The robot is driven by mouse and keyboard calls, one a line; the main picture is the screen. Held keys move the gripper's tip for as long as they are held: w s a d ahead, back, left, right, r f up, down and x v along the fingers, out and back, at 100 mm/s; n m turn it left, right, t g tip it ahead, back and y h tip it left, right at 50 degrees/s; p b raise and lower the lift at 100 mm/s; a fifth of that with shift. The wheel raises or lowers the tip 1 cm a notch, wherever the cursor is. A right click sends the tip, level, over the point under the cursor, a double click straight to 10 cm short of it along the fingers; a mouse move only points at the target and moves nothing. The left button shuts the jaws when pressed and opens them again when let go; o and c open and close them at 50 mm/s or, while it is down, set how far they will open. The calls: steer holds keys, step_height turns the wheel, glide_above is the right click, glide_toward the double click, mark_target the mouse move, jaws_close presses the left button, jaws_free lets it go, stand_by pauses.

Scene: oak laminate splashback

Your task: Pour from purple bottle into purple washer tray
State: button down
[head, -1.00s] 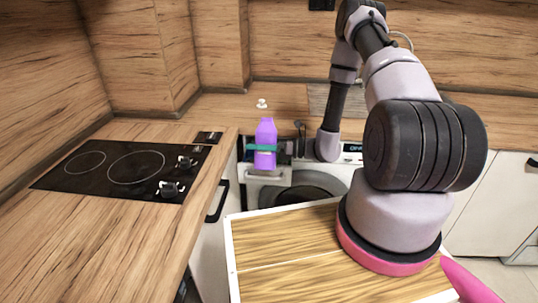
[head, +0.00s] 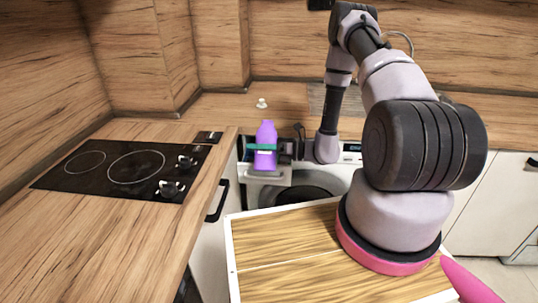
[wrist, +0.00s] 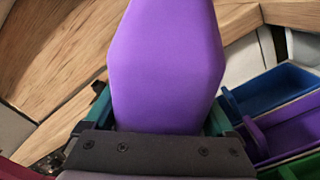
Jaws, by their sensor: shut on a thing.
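The purple bottle (head: 265,158) stands nearly upright in the head view, in front of the washing machine. It also fills the middle of the wrist view (wrist: 168,65). My gripper (head: 264,147) is shut on the bottle, with teal fingers on either side of it; they also show in the wrist view (wrist: 160,118). The purple washer tray (wrist: 292,132) is at the right of the wrist view, between a blue tray (wrist: 272,88) and a green one (wrist: 302,168). The bottle is beside the trays in that view and hides part of the surroundings. The bottle's mouth is out of the wrist view.
The washing machine (head: 345,178) sits under the wooden counter (head: 225,107). A pale open drawer front (head: 266,178) shows below the bottle. A black hob (head: 125,170) is on the left counter. A small white object (head: 262,103) lies on the counter behind the bottle.

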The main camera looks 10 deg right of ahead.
steer(key=shift+s+f+m, duration=0.1)
steer(key=shift+f+m, duration=0.5)
stand_by(1.0)
steer(key=shift+s+a+f+m+p, duration=0.15)
steer(key=shift+m+p, duration=0.1)
steer(key=shift+m, duration=0.15)
steer(key=shift+s+d+f+m+p, duration=0.1)
steer(key=shift+s+m+p, duration=0.1)
steer(key=shift+m, duration=0.2)
stand_by(1.6)
steer(key=shift+s+a+r+m+p, duration=0.15)
steer(key=shift+r+m+p, duration=0.35)
steer(key=shift+m, duration=0.4)
stand_by(1.6)
steer(key=shift+s+m, duration=0.1)
steer(key=shift+m, duration=0.4)
stand_by(1.0)
